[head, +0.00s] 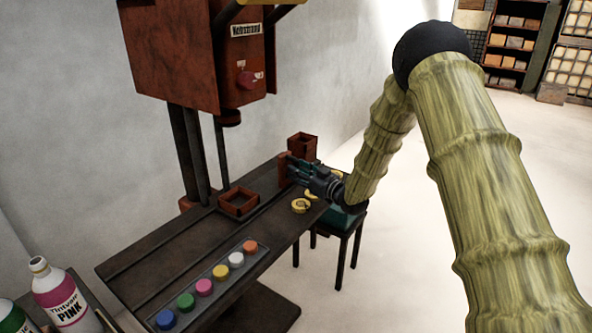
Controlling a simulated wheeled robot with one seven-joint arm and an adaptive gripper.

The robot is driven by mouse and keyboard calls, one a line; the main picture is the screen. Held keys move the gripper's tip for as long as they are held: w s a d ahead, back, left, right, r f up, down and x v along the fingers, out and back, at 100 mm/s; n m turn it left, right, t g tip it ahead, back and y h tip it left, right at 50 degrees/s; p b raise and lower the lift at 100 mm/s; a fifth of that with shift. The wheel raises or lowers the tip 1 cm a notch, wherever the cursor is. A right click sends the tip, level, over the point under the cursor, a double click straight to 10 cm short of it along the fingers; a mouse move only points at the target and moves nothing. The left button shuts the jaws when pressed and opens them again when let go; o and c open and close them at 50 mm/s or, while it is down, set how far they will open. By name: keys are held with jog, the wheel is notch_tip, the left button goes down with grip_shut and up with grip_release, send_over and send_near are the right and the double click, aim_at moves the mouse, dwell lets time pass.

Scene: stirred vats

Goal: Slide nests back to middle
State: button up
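A low square reddish-brown open frame (238,203), which may be one of the nests, lies on the dark machine table (165,250), below the spindle. A taller reddish-brown box (302,143) stands at the table's far right end. My gripper (289,171) is low at that end, in front of the taller box, its fingers pointing left. A small upright reddish-brown piece (283,167) is right at the fingertips. Whether the fingers hold it, only touch it or are open beside it is too small to tell.
A rusty press (180,60) with columns stands over the table's back. A tray of several coloured paint pots (205,286) lies along the front edge. Yellow rings (300,205) lie near my gripper. A stool (342,222) stands at right, bottles (65,300) at lower left.

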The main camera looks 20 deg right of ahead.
jog(key=shift+x, duration=0.75)
